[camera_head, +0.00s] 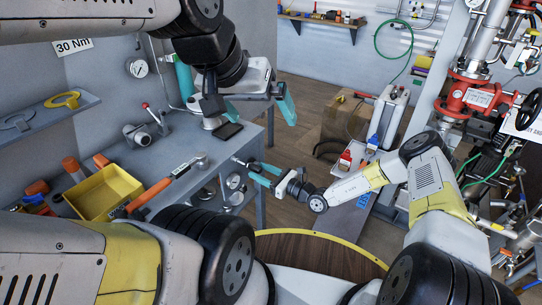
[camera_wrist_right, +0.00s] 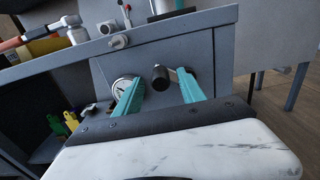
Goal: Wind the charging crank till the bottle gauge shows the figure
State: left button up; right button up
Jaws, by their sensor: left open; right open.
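The crank's black knob (camera_wrist_right: 160,77) stands out from a grey panel under the bench edge in the right wrist view, between my right fingers in the picture; contact is not clear. A round white gauge (camera_wrist_right: 123,88) is beside it, partly behind the left finger. It also shows below the bench in the head view (camera_head: 233,181); its reading is too small to tell. My right gripper (camera_head: 250,172) is open, facing the panel. My left gripper (camera_head: 262,112) is open above the bench's right end, apart from the crank. Which gauge belongs to the bottle is not clear.
On the bench (camera_head: 215,150) are a yellow bin (camera_head: 104,192), an orange-handled tool (camera_head: 150,196) and a red-knobbed lever fitting (camera_head: 146,124). Another gauge (camera_head: 138,67) hangs on the wall near a teal cylinder (camera_head: 183,80). Red valve piping (camera_head: 474,97) stands at right.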

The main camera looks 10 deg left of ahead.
jog(key=shift+v, duration=2.95)
jog(key=shift+d, duration=0.1)
jog(key=v, duration=0.8)
jog(key=s+d+r+n+g+h, duration=0.2)
jog(key=r+n+g, duration=0.1)
jog(key=r+n, duration=0.3)
jog(key=s+d+r+n+g+h, duration=0.2)
jog(key=s+d+r+n, duration=0.15)
jog(key=r, duration=0.45)
jog(key=s+d+r+n+g+h, duration=0.1)
jog(key=d+r+n+g+h, duration=0.15)
jog(key=r+n, duration=0.4)
jog(key=s+d+r+n+t+h, duration=0.3)
jog(key=s+d+r, duration=0.3)
jog(key=r, duration=0.4)
jog(key=s+d+r+n+t+h, duration=0.3)
jog(key=s+d+r+t+h, duration=0.1)
jog(key=s+d+r, duration=0.3)
notch_tip(320, 180, up, 3)
jog(key=shift+s+d+f+n+h, duration=0.1)
jog(key=shift+s+d+n+h, duration=0.15)
jog(key=shift+d+h, duration=0.55)
jog(key=shift+d+t, duration=0.1)
jog(key=shift+t, duration=0.15)
